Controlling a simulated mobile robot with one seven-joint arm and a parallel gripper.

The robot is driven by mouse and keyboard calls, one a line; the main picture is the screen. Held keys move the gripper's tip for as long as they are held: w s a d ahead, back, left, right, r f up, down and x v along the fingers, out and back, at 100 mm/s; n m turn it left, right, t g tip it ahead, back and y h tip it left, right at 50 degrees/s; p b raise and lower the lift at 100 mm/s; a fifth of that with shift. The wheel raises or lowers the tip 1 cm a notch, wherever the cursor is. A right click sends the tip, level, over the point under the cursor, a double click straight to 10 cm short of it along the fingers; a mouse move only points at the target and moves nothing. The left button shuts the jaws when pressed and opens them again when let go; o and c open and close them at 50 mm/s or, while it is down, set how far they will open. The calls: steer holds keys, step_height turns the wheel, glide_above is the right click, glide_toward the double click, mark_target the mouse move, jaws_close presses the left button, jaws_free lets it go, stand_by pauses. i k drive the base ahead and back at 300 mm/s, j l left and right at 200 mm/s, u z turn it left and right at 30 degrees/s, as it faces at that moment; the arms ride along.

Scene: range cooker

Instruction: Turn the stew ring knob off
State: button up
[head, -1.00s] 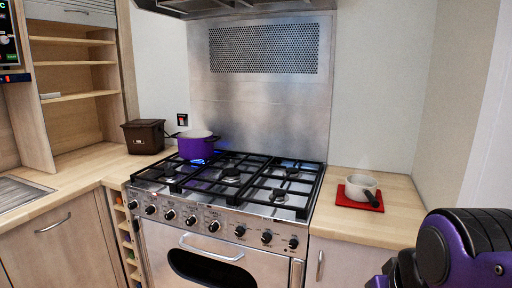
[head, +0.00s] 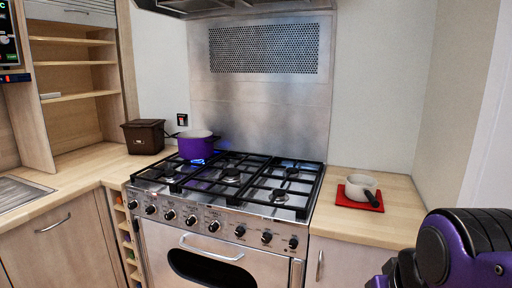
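The range cooker (head: 222,205) stands in the middle of the head view. A purple pot (head: 195,147) sits on its back left ring, and a blue flame (head: 197,161) shows beneath it. A row of several dark knobs with silver bezels runs along the front panel (head: 219,217), from a left end knob (head: 133,204) to a right end knob (head: 293,243). I cannot tell from the markings which knob belongs to the lit ring. My gripper is not in view; only a purple and black part of my arm shows at the lower right.
A small white pan (head: 360,184) with a dark handle sits on a red mat (head: 344,201) on the right counter. A brown box (head: 145,137) stands on the left counter. An oven door handle (head: 211,250) juts out below the knobs. A hood (head: 235,8) hangs above.

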mark_target(152, 207)
steer(key=u, duration=1.25)
steer(key=i+j, duration=0.15)
steer(key=i, duration=0.2)
steer(key=i+j, duration=0.2)
steer(key=i, duration=0.2)
steer(key=i+j, duration=0.15)
steer(key=i, duration=0.2)
steer(key=i+j+z, duration=0.15)
steer(key=i+j, duration=1.1)
steer(key=j, duration=0.2)
steer(key=k+l, duration=0.1)
steer(key=l, duration=0.25)
steer(key=k+l+u, duration=0.1)
steer(key=l, duration=0.2)
